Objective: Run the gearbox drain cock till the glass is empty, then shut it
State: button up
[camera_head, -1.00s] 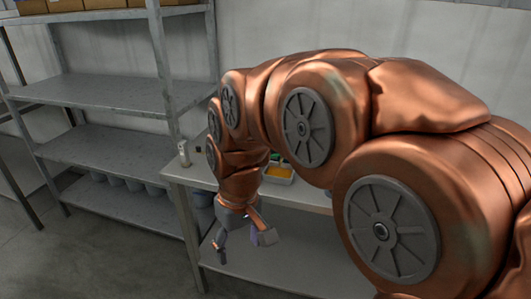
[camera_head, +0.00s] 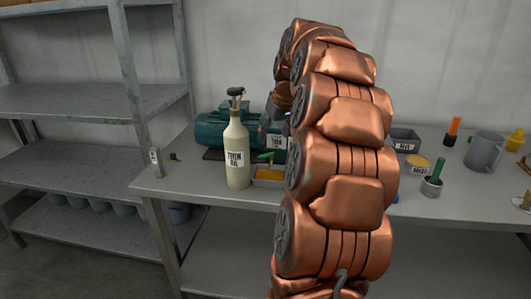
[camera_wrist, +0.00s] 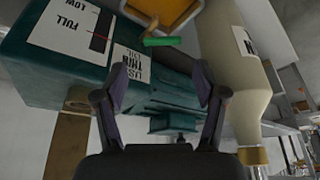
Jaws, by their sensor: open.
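The teal gearbox (camera_head: 209,128) stands on the bench at the back; its body (camera_wrist: 150,65) fills much of the wrist view. Its dark sight glass (camera_wrist: 101,27) sits beside FULL and LOW marks; its level is hard to read. A green bar, seemingly the drain cock lever (camera_wrist: 162,41), lies above an orange-filled tray (camera_wrist: 191,12). In the head view the green bar (camera_head: 264,157) is over the tray's rim (camera_head: 266,183). My gripper (camera_wrist: 163,97) is open and empty, fingers spread before the gearbox, apart from the lever. My arm hides most of it in the head view.
A cream bottle (camera_head: 237,160) labelled THIN OIL stands left of the tray, close to my right finger in the wrist view (camera_wrist: 243,75). A grey bin (camera_head: 404,140), a yellow-topped tub (camera_head: 417,164), a cup (camera_head: 432,187) and a grey jug (camera_head: 485,151) stand right. A shelf (camera_head: 70,103) is at left.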

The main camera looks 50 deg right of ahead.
aim_at(267, 155)
jog(key=x, duration=0.7)
jog(key=shift+w+f, duration=0.2)
jog(key=c, duration=0.9)
